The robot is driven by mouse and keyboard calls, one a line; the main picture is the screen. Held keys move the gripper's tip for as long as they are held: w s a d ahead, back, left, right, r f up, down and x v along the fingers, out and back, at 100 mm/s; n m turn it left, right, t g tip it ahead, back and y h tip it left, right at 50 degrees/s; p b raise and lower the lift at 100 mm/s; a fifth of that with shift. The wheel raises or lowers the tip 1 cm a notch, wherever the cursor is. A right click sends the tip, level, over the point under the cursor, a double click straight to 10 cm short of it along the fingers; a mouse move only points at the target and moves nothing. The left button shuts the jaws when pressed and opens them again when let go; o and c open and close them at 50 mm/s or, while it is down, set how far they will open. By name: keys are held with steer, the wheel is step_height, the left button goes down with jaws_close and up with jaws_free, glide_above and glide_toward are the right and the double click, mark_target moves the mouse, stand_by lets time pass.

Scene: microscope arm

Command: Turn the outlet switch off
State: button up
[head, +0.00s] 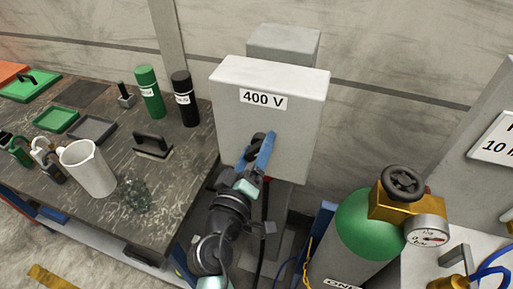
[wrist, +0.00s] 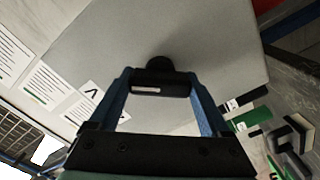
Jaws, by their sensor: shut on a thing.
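The grey outlet box (head: 228,118), labelled "400 V", stands upright behind the right end of the workbench. Its black switch handle (head: 257,140) is on the front face, partly hidden by my blue fingers. My gripper (head: 262,150) is at the front of the box. In the wrist view, the black handle (wrist: 160,88) lies crosswise between my two blue fingers (wrist: 160,80). The fingers are shut on its two ends, and a round black knob base shows behind it against the grey face.
A green gas cylinder (head: 362,226) with a brass valve and gauge stands right of my arm. The dark workbench (head: 165,195) at left carries a white jug (head: 88,168), a green bottle (head: 149,92) and a black bottle (head: 185,99). Cables hang below the box.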

steer(key=n, duration=0.3)
steer(key=shift+n+p, duration=0.35)
steer(key=shift+n, duration=0.05)
steer(key=shift+n+p, duration=0.55)
steer(key=shift+n, duration=1.45)
steer(key=shift+f, duration=0.1)
steer(key=o, duration=1.2)
steer(key=shift+s+a, duration=0.1)
steer(key=shift+b+v, duration=1.45)
steer(key=shift+v, duration=4.9)
